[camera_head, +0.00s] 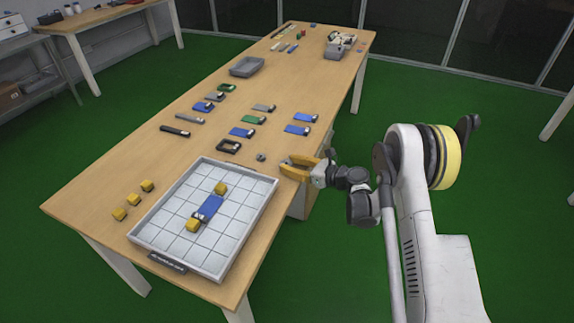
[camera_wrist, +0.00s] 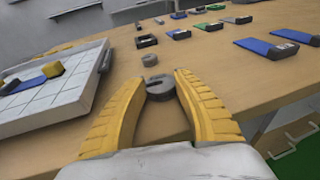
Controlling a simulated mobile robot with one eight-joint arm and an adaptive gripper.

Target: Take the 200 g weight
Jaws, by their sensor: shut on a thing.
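My gripper (camera_head: 288,164) has yellow fingers and is low at the right edge of the wooden table, right of the white tray. In the wrist view its fingers (camera_wrist: 158,80) are closed around a grey slotted weight (camera_wrist: 161,90), with the tips on either side of it. No marking on this weight can be read. A second, smaller-looking grey weight (camera_wrist: 149,60) stands just beyond it, apart from the fingers. It also shows in the head view (camera_head: 261,157). In the head view the held weight is hardly visible between the fingers.
A white gridded tray (camera_head: 160,228) holds a blue piece (camera_head: 208,208) and two yellow blocks. Several yellow blocks lie left of it. Blue, green and dark flat items and a grey bin (camera_head: 247,66) lie farther back. Bare table (camera_head: 105,190) shows at the left.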

